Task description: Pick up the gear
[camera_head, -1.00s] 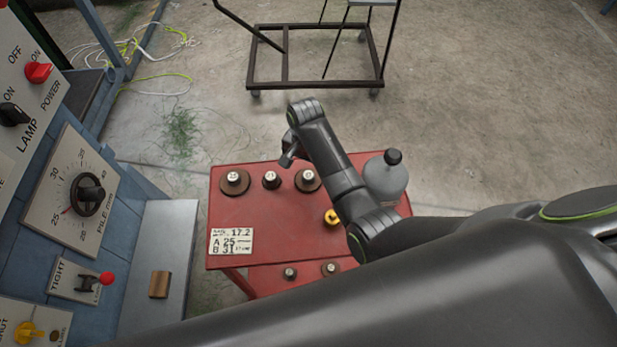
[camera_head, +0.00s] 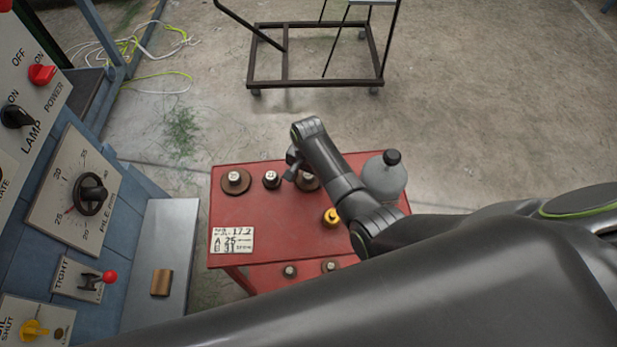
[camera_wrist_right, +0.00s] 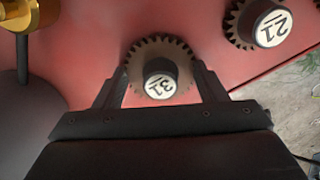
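The gear marked 31 is a brown toothed disc with a dark hub and white label, on the red table (camera_head: 275,225). In the head view this gear (camera_head: 311,184) is partly hidden by my right gripper (camera_head: 293,166). In the right wrist view the gear (camera_wrist_right: 135,62) sits between the two spread fingers of my right gripper (camera_wrist_right: 158,85). The fingers are open, one on each side; I cannot tell whether they touch it. A smaller gear marked 21 (camera_head: 271,179) lies beside it, also in the right wrist view (camera_wrist_right: 236,30). My left gripper is not in view.
Another gear (camera_head: 235,182) lies at the table's left. A yellow knobbed piece (camera_head: 332,217), a grey bottle (camera_head: 385,180) and a card (camera_head: 232,240) are on the table. More hubbed pieces (camera_head: 289,271) lie below. A control panel (camera_head: 60,200) stands left, a cart frame (camera_head: 285,70) behind.

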